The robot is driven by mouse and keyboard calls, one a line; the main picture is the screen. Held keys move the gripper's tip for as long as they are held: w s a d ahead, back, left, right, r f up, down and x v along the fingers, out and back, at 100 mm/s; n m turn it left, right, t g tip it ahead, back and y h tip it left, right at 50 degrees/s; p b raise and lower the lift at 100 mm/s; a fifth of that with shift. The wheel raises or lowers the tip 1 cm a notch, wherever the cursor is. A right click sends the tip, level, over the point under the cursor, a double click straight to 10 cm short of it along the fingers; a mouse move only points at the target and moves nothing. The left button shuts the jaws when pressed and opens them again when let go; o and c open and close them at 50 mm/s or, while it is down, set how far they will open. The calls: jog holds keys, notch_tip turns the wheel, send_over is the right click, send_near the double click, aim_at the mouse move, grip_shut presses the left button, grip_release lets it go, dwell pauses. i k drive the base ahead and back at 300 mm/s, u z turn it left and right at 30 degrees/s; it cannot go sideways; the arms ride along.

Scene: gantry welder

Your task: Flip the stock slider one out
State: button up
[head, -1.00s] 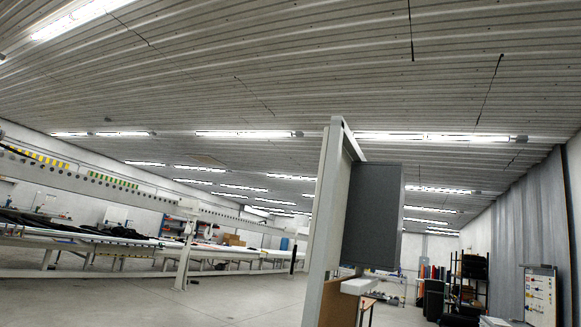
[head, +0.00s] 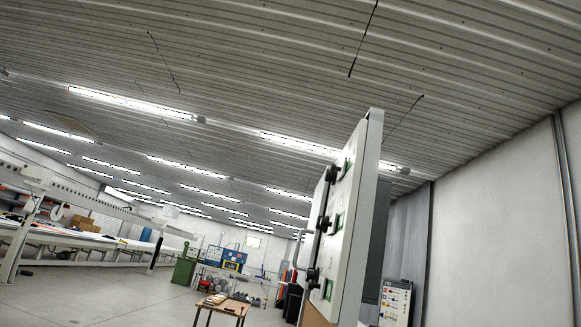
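A white upright panel (head: 352,225) stands right of centre in the head view, seen at a steep angle and tilted in the picture. Its left-facing side carries several black knob-like fittings (head: 324,223) beside green patches (head: 339,222). A thin rod or handle (head: 297,250) stands out at its left edge. I cannot tell which of the fittings is the stock slider, or its position. My gripper is not in view.
A dark grey box (head: 378,238) is behind the panel. A small wooden table (head: 222,308) stands low in the middle, with a green cabinet (head: 184,270) beyond. A long white gantry bench (head: 90,240) runs along the left. A board (head: 395,302) with coloured items stands right.

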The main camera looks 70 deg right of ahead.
aim_at(341, 169)
jog(key=i, duration=1.6)
jog(key=z, duration=2.75)
